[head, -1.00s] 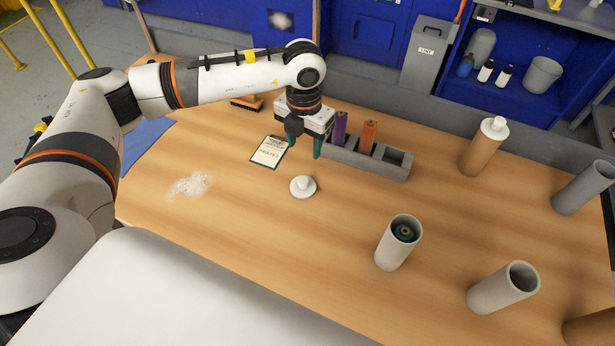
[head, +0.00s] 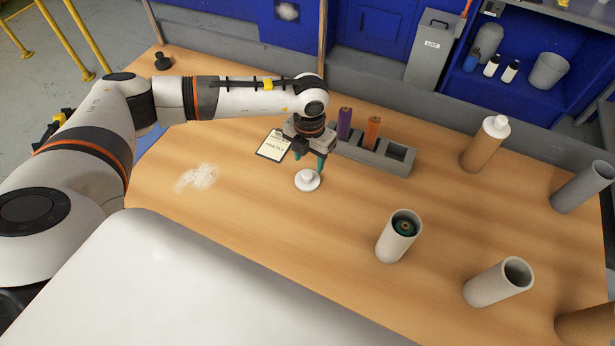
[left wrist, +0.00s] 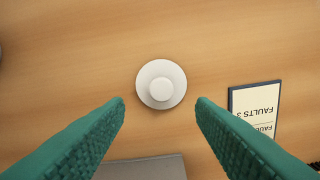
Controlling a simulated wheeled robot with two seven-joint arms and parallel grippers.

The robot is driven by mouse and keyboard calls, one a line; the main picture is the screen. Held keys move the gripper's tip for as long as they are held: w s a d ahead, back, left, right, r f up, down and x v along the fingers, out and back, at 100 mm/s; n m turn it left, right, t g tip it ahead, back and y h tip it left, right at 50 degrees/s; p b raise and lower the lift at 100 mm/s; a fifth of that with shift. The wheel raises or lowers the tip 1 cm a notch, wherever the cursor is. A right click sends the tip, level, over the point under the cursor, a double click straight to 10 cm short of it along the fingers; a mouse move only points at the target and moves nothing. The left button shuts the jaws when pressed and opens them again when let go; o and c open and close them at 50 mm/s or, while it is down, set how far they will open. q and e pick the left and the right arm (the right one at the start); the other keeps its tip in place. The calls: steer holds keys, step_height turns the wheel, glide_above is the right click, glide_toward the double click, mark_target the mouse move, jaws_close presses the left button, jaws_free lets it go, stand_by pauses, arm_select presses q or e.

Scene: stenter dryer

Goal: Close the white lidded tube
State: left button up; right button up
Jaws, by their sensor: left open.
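A white round lid with a raised knob (head: 307,180) lies flat on the wooden table; it also shows centred in the left wrist view (left wrist: 161,84). My left gripper (head: 309,160) has teal fingers, is open and empty, and hangs just above and behind the lid. In the left wrist view, its fingertips (left wrist: 160,103) are spread on either side, a little below the lid. An off-white tube (head: 396,243) stands upright and uncapped to the right, with a dark green and brown item inside. My right gripper is out of view.
A pale empty tube (head: 497,284), a grey tube (head: 583,188) and a brown tube with a white cap (head: 484,147) stand to the right. A grey rack (head: 372,155) holds a purple and an orange piece. A clipboard (head: 272,147) lies near the gripper.

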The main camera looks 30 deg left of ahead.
mark_target(307, 174)
arm_select(q)
steer(key=shift+s+f, duration=0.1)
steer(key=shift+f, duration=0.05)
steer(key=f+p, duration=0.1)
steer(key=f, duration=0.2)
steer(key=f+p, duration=0.1)
steer(key=shift+s+a+f+p, duration=0.15)
steer(key=shift+s+f+p, duration=0.05)
steer(key=shift+s+p, duration=0.1)
steer(key=shift+w+f, duration=0.1)
steer(key=shift+f, duration=0.15)
steer(key=shift+c, duration=0.3)
steer(key=c, duration=1)
